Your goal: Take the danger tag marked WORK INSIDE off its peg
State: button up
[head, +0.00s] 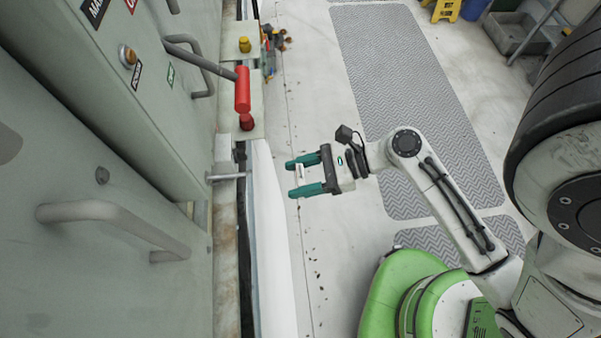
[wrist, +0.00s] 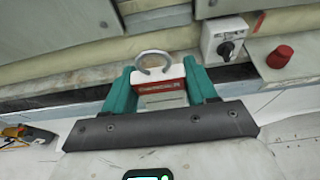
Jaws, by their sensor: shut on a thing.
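The danger tag (wrist: 161,87) is a white plate with a red band whose lettering is too small to read. A grey metal ring (wrist: 155,60) stands at its top. My gripper (wrist: 168,85) has its two green fingers shut on the tag from both sides. In the head view my gripper (head: 291,179) points left toward the cabinet, and the tag (head: 300,173) shows as a thin white strip between the fingers. A metal peg (head: 229,176) sticks out from the cabinet edge to the left, with a clear gap between it and the fingertips.
The grey cabinet (head: 70,160) with handles fills the left. A red-handled lever (head: 243,90) sits above the peg. In the wrist view a rotary switch (wrist: 226,45) and a red button (wrist: 280,56) are on the right. Open floor lies below my gripper.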

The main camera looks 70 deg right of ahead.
dwell(0.4)
jog(key=s+d+p, duration=0.3)
jog(key=s+p, duration=0.1)
jog(key=s, duration=0.2)
jog(key=shift+s+d, duration=0.25)
jog(key=shift+d, duration=0.1)
dwell(0.8)
dwell(0.7)
